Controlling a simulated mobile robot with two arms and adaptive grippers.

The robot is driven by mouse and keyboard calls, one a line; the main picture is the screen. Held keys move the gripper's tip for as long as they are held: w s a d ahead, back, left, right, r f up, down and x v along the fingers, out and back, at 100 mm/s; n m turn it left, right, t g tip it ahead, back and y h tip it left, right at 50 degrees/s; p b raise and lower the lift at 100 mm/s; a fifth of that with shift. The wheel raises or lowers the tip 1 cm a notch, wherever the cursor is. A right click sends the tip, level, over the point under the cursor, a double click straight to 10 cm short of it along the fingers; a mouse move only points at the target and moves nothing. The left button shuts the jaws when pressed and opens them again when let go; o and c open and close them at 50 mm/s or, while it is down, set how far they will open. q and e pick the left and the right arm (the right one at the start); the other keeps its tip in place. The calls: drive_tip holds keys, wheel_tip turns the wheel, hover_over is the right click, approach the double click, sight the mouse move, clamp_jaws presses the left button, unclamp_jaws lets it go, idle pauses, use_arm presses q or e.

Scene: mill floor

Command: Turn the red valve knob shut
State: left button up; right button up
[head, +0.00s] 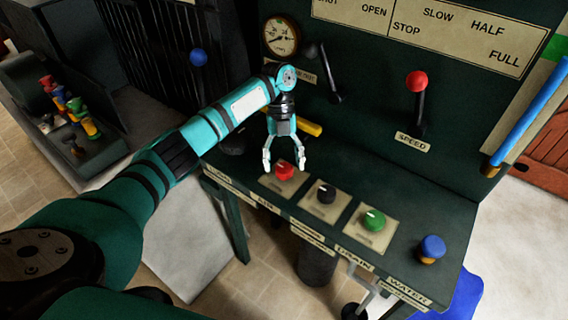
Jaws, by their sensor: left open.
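The red valve knob (285,171) sits on a pale square plate on the console's flat ledge, leftmost of a row of knobs. My left gripper (285,168) points down over it. Its two fingers are spread, one to each side of the knob in the picture. Whether they touch the knob cannot be told. My left arm reaches in from the lower left. My right gripper is not in view.
A black knob (326,194), a green knob (373,220) and a blue knob (432,248) follow to the right. A yellow handle (310,128) lies close behind the gripper. A red-topped speed lever (417,84) and a gauge (281,36) are on the upright panel.

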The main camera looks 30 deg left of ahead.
use_arm(q)
drive_tip(key=v, duration=1.1)
drive_tip(key=shift+s+d, duration=0.1)
